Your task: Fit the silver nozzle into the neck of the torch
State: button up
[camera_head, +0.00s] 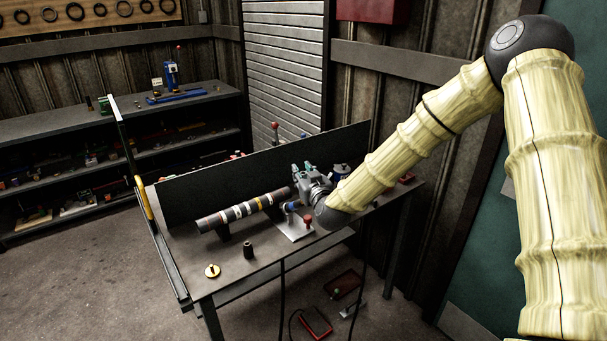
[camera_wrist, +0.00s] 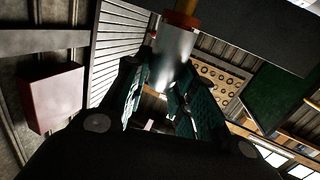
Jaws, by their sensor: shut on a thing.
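The silver nozzle (camera_wrist: 174,52), a smooth bright cylinder, shows between the teal-padded fingers of my gripper (camera_wrist: 160,92) in the wrist view. The fingers are shut on it. An orange-brown piece (camera_wrist: 183,18) shows at its upper end; I cannot tell whether this is the torch's neck, or whether the two are joined or only overlap in the view. In the head view my gripper (camera_head: 309,180) is over the workbench, beside the right end of a striped shaft. The nozzle and the torch cannot be made out there.
The striped shaft (camera_head: 243,210) rests on supports on the workbench (camera_head: 195,255), before a dark back panel (camera_head: 245,165). A red-topped post (camera_head: 307,221) stands close to my gripper.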

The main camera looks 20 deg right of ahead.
jog(key=shift+f, duration=0.1)
jog(key=o, duration=1.1)
jog(key=shift+s, duration=0.1)
jog(key=s, duration=1.1)
jog(key=shift+s+r, duration=0.4)
jog(key=shift+r, duration=0.05)
jog(key=shift+d, duration=0.1)
